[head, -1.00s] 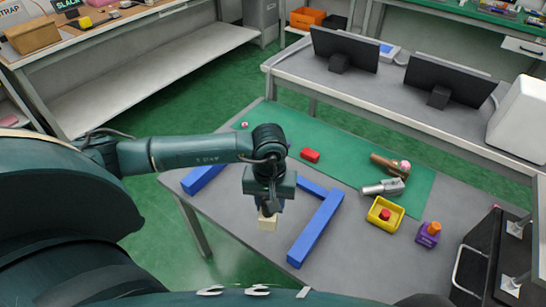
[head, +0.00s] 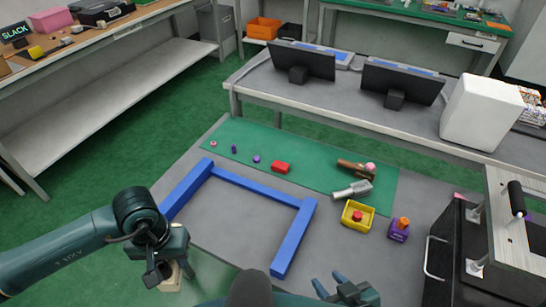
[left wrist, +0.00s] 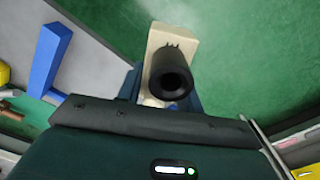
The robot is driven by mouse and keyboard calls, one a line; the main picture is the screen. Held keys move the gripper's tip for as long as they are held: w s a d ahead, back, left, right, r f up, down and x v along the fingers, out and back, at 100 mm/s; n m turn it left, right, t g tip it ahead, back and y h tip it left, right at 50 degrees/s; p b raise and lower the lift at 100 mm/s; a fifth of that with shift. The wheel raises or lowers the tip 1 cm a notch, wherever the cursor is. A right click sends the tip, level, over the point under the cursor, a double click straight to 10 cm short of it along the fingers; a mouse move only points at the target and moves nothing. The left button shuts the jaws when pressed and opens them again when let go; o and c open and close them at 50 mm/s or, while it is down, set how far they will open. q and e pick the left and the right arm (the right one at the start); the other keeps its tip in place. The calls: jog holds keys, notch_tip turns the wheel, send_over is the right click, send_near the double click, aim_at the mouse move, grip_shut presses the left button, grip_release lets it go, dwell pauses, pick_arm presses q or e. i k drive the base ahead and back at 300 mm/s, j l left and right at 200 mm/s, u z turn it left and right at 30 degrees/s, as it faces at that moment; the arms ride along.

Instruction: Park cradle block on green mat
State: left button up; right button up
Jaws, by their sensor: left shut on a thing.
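My left gripper (head: 163,272) is shut on a pale cream block (head: 171,279), low at the left of the head view. The block is near the table's near edge, apart from the mat. In the left wrist view the cream block (left wrist: 174,42) shows behind a black tube, with green floor beyond. The gripper hides part of the block. The green mat (head: 325,178) lies along the far side of the table. My right gripper (head: 332,284) is at the bottom of the head view, with its fingers apart and nothing visible between them.
A blue frame (head: 297,237) lies on the table between the left gripper and the mat. On the mat are a red block (head: 281,167), small purple pieces, a brown hammer-like thing (head: 355,167) and a grey tool (head: 352,190). A yellow tray (head: 357,215) and purple block (head: 398,231) stand right.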

aim_at(288, 148)
jog(key=j+u, duration=0.3)
jog(key=i+j+u, duration=0.15)
jog(key=j+u, duration=0.15)
jog(key=i+j+u, duration=0.4)
jog(key=j, duration=0.2)
jog(key=i+j+u, duration=0.85)
jog(key=i, duration=0.15)
jog(key=i+z, duration=0.35)
jog(key=i, duration=0.2)
jog(key=i+j+z, duration=0.35)
jog(key=i, duration=0.2)
jog(key=i+l+z, duration=0.15)
jog(key=z, duration=0.25)
jog(key=i+z, duration=0.65)
jog(key=z, duration=0.2)
jog(key=i+z, duration=0.6)
jog(key=z, duration=0.2)
jog(key=i+z, duration=0.5)
jog(key=z, duration=0.3)
jog(key=i+z, duration=0.15)
jog(key=z, duration=0.35)
jog(key=i+j+z, duration=0.1)
jog(key=z, duration=0.35)
jog(key=i+z, duration=0.2)
jog(key=z, duration=0.25)
jog(key=i+j+z, duration=0.1)
jog(key=z, duration=0.35)
jog(key=i+j+z, duration=0.15)
jog(key=z, duration=0.3)
jog(key=i, duration=0.05)
